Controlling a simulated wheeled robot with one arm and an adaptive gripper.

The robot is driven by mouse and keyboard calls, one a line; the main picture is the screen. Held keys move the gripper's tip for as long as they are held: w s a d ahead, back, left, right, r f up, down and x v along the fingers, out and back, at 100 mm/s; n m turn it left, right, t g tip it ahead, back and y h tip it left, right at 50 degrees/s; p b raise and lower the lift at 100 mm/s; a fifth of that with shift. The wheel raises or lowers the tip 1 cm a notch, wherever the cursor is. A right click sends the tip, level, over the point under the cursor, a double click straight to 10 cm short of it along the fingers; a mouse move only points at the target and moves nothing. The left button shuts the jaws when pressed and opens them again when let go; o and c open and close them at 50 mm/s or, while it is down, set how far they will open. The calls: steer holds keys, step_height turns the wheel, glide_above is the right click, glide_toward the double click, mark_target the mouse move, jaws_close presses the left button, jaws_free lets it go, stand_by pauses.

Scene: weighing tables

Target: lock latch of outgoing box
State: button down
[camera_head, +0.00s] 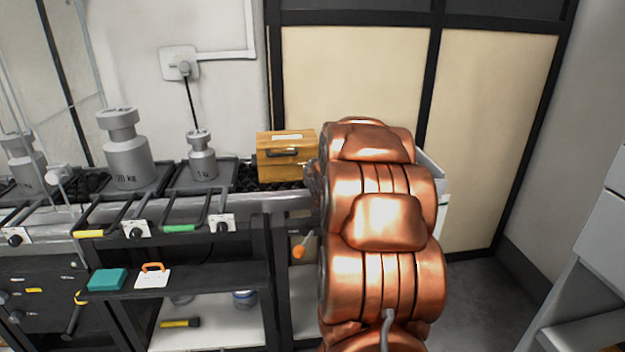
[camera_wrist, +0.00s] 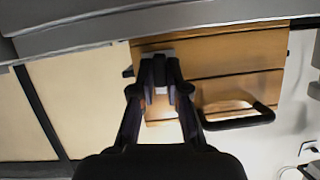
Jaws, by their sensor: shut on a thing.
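The outgoing box (camera_head: 284,168) is a wooden box with a black handle and a pale label on top, at the right end of the bench in the head view. In the wrist view the box (camera_wrist: 235,62) fills the upper middle, its black handle (camera_wrist: 242,122) right of my fingers. My gripper (camera_wrist: 160,75) is at the box front beside the handle, its fingers closed in on a small part there, which I take to be the latch. The fingertips mostly cover the latch, so its position cannot be told. In the head view my copper arm hides the gripper.
Grey weights (camera_head: 127,160) stand on scales left of the box. Below, a dark shelf (camera_head: 205,280) holds a teal block (camera_head: 108,279) and an orange-handled white item (camera_head: 152,277). A grey cabinet stands at far right; floor between is clear.

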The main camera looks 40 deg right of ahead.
steer(key=shift+n+b, duration=0.4)
steer(key=shift+n, duration=0.1)
stand_by(0.3)
steer(key=c, duration=1.4)
jaws_free()
steer(key=shift+c, duration=0.2)
steer(key=shift+s+a+h, duration=0.1)
steer(key=shift+h, duration=0.2)
steer(key=v, duration=1.1)
steer(key=shift+s+a+r, duration=0.2)
steer(key=shift+a+r, duration=0.05)
steer(key=shift+r, duration=0.05)
